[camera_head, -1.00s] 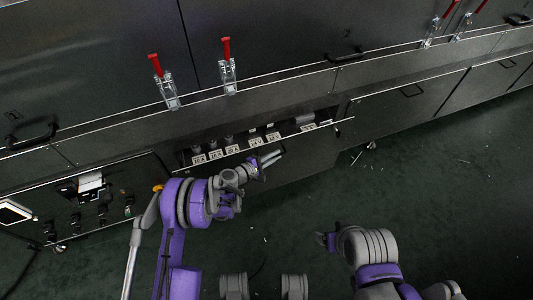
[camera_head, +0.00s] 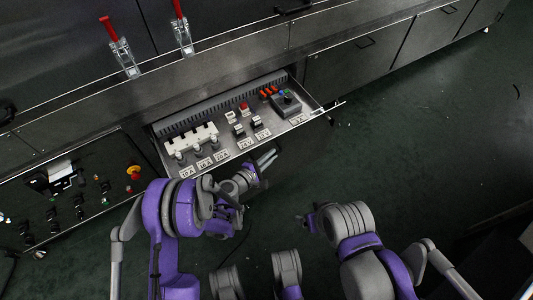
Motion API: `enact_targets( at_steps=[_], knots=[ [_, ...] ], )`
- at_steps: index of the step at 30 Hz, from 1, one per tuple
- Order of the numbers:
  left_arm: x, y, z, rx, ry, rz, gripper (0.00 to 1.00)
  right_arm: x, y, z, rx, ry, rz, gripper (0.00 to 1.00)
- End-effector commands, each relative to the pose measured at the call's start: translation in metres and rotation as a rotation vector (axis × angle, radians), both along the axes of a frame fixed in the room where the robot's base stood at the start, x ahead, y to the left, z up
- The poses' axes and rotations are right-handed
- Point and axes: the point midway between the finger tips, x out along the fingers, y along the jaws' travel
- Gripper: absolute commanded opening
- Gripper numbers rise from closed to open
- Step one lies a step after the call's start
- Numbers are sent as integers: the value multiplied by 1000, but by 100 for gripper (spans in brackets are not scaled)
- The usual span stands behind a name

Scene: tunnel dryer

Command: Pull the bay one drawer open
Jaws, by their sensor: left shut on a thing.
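The bay one drawer (camera_head: 225,153) stands pulled out from the dark machine front, its tray showing from above. Inside are white blocks, several knobs, a red button, orange parts and a grey box with a dark knob, with labels along the front edge. My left gripper (camera_head: 265,160) is at the drawer's front edge, right of its middle, shut on the drawer's handle, which the fingers largely hide. My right gripper (camera_head: 307,222) is apart from the drawer, low over the floor; its fingers are too small and dark to read.
A control panel (camera_head: 85,190) with knobs and a yellow-and-red button sits left of the drawer. Red-handled clamps (camera_head: 122,50) are on the machine above. Closed drawer fronts (camera_head: 350,65) continue to the right. The dark green floor (camera_head: 420,150) is open at right.

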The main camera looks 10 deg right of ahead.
Motion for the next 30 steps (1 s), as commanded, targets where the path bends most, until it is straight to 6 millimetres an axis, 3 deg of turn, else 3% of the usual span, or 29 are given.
enact_targets(
  at_steps=[15,16,18,30],
  knots=[
    [-3,-1,0,-1,0,2,0,0,0,-1,0,0,0,82],
    [-3,-1,1,-1,0,2,15,0,0,-1,0,0,0,82],
    [-3,-1,0,-1,0,2,24,0,0,-1,0,0,0,82],
    [-8,7,3,-1,0,3,24,0,0,1,0,0,0,82]
  ],
)
